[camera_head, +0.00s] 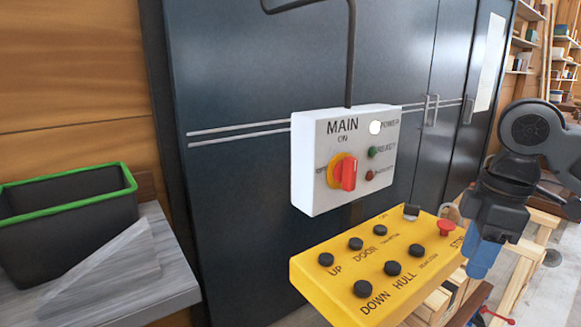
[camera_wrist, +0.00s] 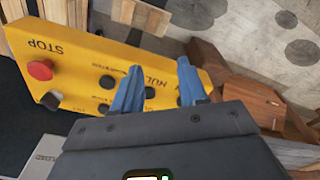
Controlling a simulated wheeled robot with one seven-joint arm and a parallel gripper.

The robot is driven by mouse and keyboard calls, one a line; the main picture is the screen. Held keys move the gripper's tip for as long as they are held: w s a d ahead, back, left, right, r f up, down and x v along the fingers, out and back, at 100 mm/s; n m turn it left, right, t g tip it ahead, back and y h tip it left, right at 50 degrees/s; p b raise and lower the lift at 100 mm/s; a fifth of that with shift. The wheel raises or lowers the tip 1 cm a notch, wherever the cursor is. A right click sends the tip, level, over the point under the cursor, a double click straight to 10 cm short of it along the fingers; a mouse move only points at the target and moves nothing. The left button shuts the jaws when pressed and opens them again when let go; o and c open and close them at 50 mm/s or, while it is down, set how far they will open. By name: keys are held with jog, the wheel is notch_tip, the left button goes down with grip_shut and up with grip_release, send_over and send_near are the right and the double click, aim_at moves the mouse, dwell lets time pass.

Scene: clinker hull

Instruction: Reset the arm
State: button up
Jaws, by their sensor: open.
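My gripper (camera_head: 482,262) is at the right in the head view, its blue fingers pointing down beside the right end of the yellow control panel (camera_head: 335,266). In the wrist view my gripper (camera_wrist: 158,80) shows two blue fingers spread apart with nothing between them. The yellow panel (camera_wrist: 75,52) lies beyond the fingers there, seen upside down. I cannot tell whether the fingers touch it.
The panel has black buttons and a red STOP button (camera_head: 446,228). Dark cabinets stand behind. A green-rimmed bin (camera_head: 65,207) sits left.

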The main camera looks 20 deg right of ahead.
jog(key=w+a+m+t+y, duration=0.2)
jog(key=a+t+y, duration=0.15)
jog(key=a, duration=0.55)
jog(key=w+a+f+m+t+y, duration=0.1)
jog(key=w+a+m+t+y, duration=0.3)
jog(key=a, duration=0.6)
jog(key=w+a+m+t+y, duration=0.1)
jog(key=a+t, duration=0.4)
jog(key=a, duration=0.4)
jog(key=s+d+f+m+t+h, duration=0.1)
jog(key=s+f+m+h, duration=0.3)
jog(key=s+f, duration=0.45)
jog(key=s+d+f+m+t+h, duration=0.15)
jog(key=s+f+m+h, duration=0.3)
jog(key=s, duration=0.65)
jog(key=s+d+r+n, duration=0.1)
jog(key=s+d+n, duration=0.1)
jog(key=s, duration=0.8)
jog(key=s+d+r+n+g, duration=0.1)
jog(key=s+d+n, duration=0.2)
jog(key=s, duration=0.7)
jog(key=shift+d+r+h, duration=0.15)
jog(key=shift+d+h, duration=0.25)
jog(key=shift+d, duration=0.85)
jog(key=shift+o, duration=0.2)
